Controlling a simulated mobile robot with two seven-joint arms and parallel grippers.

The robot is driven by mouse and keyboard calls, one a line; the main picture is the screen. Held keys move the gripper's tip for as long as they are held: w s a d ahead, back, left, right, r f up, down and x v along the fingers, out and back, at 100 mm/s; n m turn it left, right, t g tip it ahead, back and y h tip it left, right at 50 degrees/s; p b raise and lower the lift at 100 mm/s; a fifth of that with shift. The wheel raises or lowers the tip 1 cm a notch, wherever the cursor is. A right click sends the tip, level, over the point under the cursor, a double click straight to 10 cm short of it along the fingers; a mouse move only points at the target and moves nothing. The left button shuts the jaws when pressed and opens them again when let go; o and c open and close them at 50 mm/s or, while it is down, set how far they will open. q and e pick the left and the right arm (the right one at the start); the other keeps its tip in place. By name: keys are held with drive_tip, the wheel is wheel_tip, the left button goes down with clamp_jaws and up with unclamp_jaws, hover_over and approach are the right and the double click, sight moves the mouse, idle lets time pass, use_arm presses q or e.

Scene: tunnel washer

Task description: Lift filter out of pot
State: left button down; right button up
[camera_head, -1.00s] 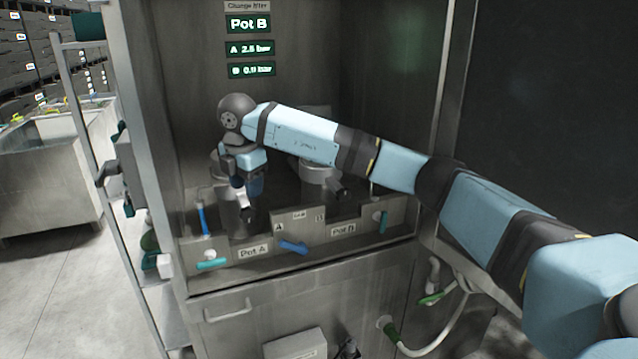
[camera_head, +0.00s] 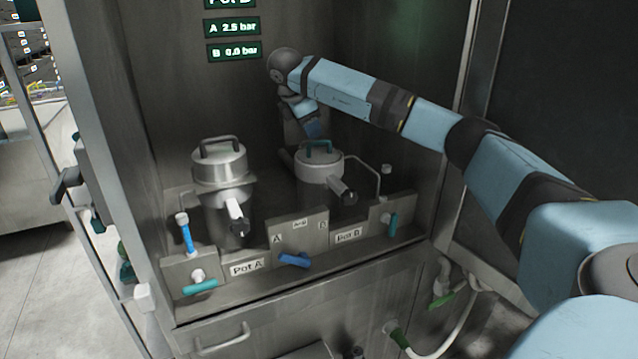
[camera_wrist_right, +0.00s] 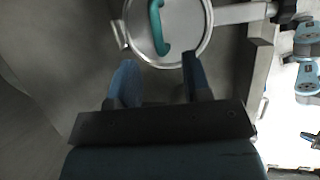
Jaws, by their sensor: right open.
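My right gripper (camera_head: 312,130) is behind and above Pot B. In the right wrist view its two blue fingers (camera_wrist_right: 155,75) are apart and empty, pointing toward the lid's edge. My left gripper is not in view.
Pot A (camera_head: 222,180) stands left of Pot B, with a dark lid handle. A front panel (camera_head: 247,268) carries a blue lever (camera_head: 294,259) and teal levers (camera_head: 201,286). The display (camera_head: 233,52) reads B 0.0 bar. Cabinet walls enclose the pots.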

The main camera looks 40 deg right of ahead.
sight(315, 144)
drive_tip(key=shift+x, duration=1)
drive_tip(key=p+x, duration=0.1)
drive_tip(key=x, duration=0.3)
drive_tip(key=shift+w+d+f, duration=0.1)
drive_tip(key=shift+d+f, duration=0.05)
drive_tip(key=shift+f, duration=0.25)
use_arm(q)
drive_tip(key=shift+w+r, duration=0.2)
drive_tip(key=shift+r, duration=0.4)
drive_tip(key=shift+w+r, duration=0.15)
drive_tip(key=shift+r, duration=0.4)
use_arm(e)
clamp_jaws()
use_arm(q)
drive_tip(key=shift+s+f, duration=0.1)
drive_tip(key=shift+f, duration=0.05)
